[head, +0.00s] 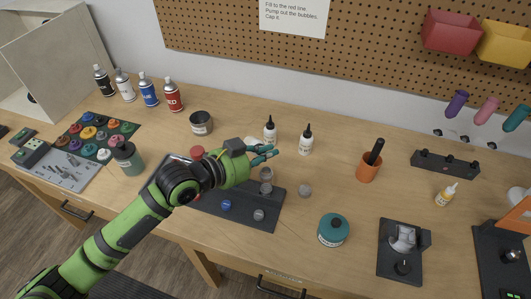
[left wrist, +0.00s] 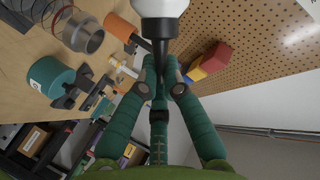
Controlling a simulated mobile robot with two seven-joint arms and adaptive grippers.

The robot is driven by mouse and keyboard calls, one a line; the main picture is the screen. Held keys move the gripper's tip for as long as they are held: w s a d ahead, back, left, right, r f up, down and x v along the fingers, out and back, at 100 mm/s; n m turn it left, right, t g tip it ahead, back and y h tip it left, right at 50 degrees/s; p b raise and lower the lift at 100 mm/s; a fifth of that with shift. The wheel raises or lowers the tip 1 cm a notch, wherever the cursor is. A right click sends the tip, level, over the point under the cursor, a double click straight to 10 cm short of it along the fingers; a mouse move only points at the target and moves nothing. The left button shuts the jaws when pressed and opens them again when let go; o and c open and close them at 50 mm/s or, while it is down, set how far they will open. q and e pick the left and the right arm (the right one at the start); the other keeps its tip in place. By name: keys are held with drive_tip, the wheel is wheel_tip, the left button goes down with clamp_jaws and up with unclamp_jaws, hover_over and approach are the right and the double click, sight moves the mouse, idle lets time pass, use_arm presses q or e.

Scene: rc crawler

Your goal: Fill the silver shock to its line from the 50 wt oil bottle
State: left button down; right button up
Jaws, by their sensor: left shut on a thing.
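My left gripper (head: 266,153) is above the back of the dark shock stand (head: 262,224). It is shut on a white bottle with a black nozzle; its white body shows at the top of the left wrist view (left wrist: 158,8), with the nozzle toward my fingers. Only a pale part of it shows in the head view (head: 252,142), and it looks tipped. Its label is hidden, so I cannot tell the weight. A clear-and-grey shock cylinder (head: 266,175) stands just below my gripper; its line and oil level are too small to read. My right gripper is out of view.
Two white bottles with black nozzles stand behind, one left (head: 270,131) and one right (head: 305,142). A blue cap (head: 227,205) and a grey cap (head: 258,215) are on the stand. A small grey cup (head: 304,191) and teal jar (head: 333,230) stand to the right.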

sight(266, 170)
use_arm(q)
drive_tip(key=shift+f+m+t+b, duration=0.5)
drive_tip(key=shift+f+m+b, duration=0.3)
drive_tip(key=shift+f+b, duration=0.95)
drive_tip(key=shift+r+m+t+b, duration=0.25)
drive_tip(key=shift+m+t+b, duration=0.45)
drive_tip(key=shift+m+b, duration=0.35)
drive_tip(key=shift+r+m+t+b, duration=0.25)
drive_tip(key=shift+m+t+b, duration=0.15)
drive_tip(key=shift+m+b, duration=0.35)
drive_tip(key=shift+p, duration=0.3)
drive_tip(key=shift+r+p, duration=0.1)
drive_tip(key=shift+p, duration=0.55)
idle(2.7)
idle(0.8)
